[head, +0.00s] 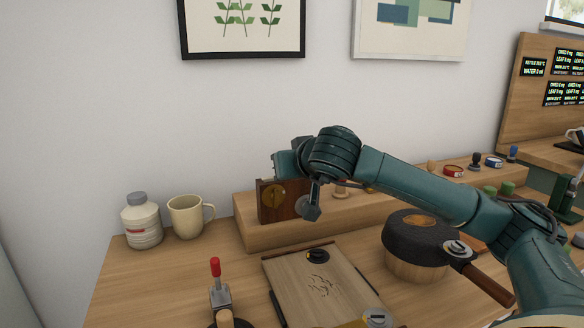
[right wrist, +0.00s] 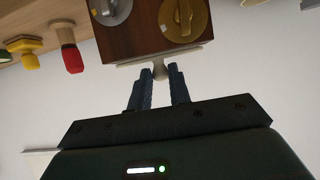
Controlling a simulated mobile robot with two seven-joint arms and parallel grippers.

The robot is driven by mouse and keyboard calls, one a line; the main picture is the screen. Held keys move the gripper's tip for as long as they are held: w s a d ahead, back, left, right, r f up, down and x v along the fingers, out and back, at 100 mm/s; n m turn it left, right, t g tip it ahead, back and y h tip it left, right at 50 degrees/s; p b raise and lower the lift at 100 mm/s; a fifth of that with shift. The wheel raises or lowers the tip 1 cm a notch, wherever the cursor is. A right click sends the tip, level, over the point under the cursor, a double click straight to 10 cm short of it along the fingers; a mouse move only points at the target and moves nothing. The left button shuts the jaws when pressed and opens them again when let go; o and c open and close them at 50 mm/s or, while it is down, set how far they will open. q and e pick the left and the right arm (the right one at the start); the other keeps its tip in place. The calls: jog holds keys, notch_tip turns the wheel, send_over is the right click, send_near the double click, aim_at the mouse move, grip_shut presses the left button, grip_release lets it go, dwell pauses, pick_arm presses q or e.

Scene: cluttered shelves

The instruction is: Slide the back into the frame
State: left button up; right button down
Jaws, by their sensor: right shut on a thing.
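A flat light-wood panel with dark edges and an engraved leaf-like mark (head: 318,286) lies on the table; I cannot tell for sure whether it is the frame or the back. A dark wooden block with a brass disc (head: 285,203) stands at the back ledge; it also shows in the right wrist view (right wrist: 140,40) with a pale thin plate (right wrist: 130,65) against it. My right gripper (right wrist: 159,75) is shut on the small pale knob (right wrist: 160,71) at that plate. My left gripper is out of view.
A red-handled clamp (head: 217,290) stands left of the panel. A bottle (head: 142,222) and a cream mug (head: 187,217) are at the back left. A round black-topped wooden pot with a handle (head: 421,245) stands right. The wooden ledge (head: 245,236) runs along the wall.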

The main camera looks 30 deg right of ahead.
jog(key=shift+f, duration=0.2)
dwell(0.3)
jog(key=c, duration=1.2)
grip_release()
